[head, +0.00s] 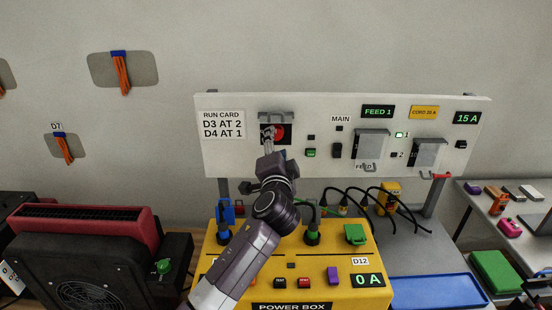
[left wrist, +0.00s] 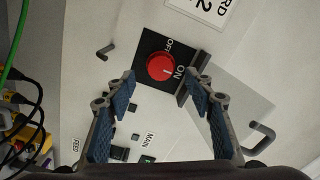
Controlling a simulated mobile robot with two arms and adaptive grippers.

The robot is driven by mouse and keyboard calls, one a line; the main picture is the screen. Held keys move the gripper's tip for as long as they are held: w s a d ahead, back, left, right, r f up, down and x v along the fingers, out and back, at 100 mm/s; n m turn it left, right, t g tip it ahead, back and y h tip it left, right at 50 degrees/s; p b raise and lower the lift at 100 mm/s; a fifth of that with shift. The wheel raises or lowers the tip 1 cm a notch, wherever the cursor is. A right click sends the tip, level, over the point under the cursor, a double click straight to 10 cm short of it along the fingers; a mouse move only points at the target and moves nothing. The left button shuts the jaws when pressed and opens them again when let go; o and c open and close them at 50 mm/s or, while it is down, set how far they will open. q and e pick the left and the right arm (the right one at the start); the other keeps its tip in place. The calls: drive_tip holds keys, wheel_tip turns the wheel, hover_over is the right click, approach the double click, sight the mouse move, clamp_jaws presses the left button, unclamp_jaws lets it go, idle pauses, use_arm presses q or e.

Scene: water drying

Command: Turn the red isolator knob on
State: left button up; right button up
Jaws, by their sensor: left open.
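The red isolator knob (head: 279,132) is round and sits on a black plate on the white panel (head: 225,160). In the left wrist view the knob (left wrist: 160,67) shows whole, with a small pale mark on its face and the words OFF and ON on the plate beside it. My left gripper (head: 268,135) is in front of the knob and hides part of it in the head view. In the left wrist view its two blue-padded fingers (left wrist: 161,80) are spread apart, one on each side of the knob, with nothing between them gripped. Contact cannot be told.
A grey bracket (head: 276,115) is above the knob. Grey covers (head: 372,144) hang farther right on the panel. The yellow power box (head: 340,262) with plugs and a 0 A display stands below. A black and red heater-like unit (head: 85,250) is at left.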

use_arm(q)
drive_tip(key=s, duration=0.7)
drive_tip(key=shift+s, duration=0.4)
drive_tip(key=shift+f, duration=0.1)
